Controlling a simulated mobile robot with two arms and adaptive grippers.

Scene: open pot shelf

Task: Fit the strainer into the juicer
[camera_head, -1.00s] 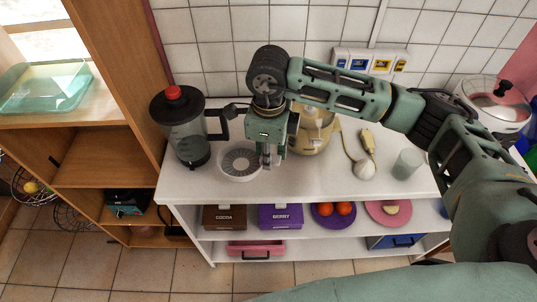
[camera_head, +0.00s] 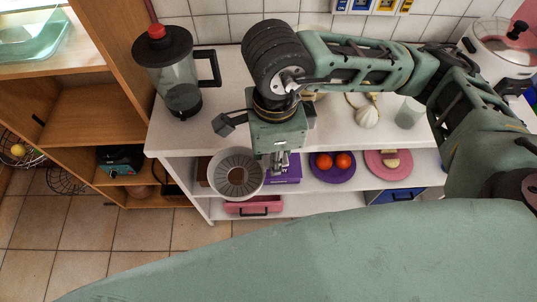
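The strainer (camera_head: 237,173), a round grey-white bowl with radial slots, hangs in the air in front of the white shelf's front edge. My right gripper (camera_head: 279,168) points down at its right rim and appears shut on it; the exact contact is small and partly hidden. The cream-yellow appliance that looks like the juicer stood on the countertop behind my arm in the earlier view. It is now almost wholly hidden behind my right arm, with only a sliver (camera_head: 316,97) showing. My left gripper is not in view.
A black-lidded glass jug (camera_head: 181,75) stands at the countertop's left. A garlic bulb (camera_head: 367,117), a glass (camera_head: 409,113) and a white cooker (camera_head: 497,55) stand to the right. Below are a purple plate (camera_head: 322,174) with red fruit and a pink plate (camera_head: 374,166). A wooden shelf (camera_head: 94,95) stands left.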

